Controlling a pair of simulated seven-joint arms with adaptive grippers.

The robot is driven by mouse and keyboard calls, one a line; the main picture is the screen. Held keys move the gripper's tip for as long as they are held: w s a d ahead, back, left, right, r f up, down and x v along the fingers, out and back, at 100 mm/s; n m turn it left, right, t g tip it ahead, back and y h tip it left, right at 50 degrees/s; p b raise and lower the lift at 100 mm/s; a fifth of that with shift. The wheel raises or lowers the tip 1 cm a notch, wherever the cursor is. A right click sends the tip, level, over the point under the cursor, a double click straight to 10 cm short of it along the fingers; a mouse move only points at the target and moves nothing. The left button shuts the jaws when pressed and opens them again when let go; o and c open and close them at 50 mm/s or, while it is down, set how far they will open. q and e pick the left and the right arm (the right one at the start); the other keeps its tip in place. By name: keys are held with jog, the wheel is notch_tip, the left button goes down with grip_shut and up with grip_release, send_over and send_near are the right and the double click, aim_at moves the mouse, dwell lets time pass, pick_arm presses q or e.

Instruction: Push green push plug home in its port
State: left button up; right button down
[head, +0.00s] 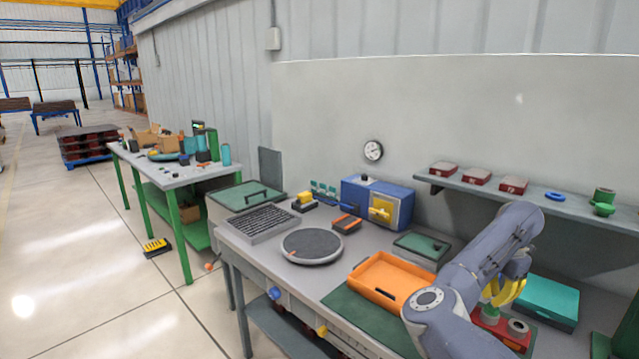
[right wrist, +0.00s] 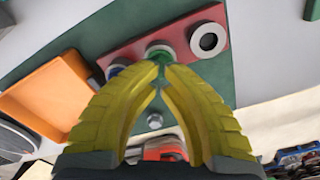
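The green push plug (right wrist: 159,50) sits at its port in a red block (right wrist: 185,42), seen just past my fingertips in the right wrist view. The head view shows the green plug (head: 490,313) on the red block (head: 487,334) too. How deep the plug sits is not clear. My right gripper (right wrist: 161,68) has yellow fingers whose tips nearly meet, with no object visible between them. The tips are right at the plug; I cannot tell whether they touch it. My right gripper (head: 502,300) is partly hidden by my arm in the head view. My left gripper is out of view.
A grey ring-shaped port (right wrist: 208,40) and a blue piece (right wrist: 117,67) flank the plug on the block. An orange tray (head: 388,284) lies left of the block. A teal box (head: 545,300) stands to the right. A shelf (head: 560,203) hangs behind.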

jog(key=shift+f, duration=1.3)
dwell(0.5)
jog(key=shift+r, duration=3.55)
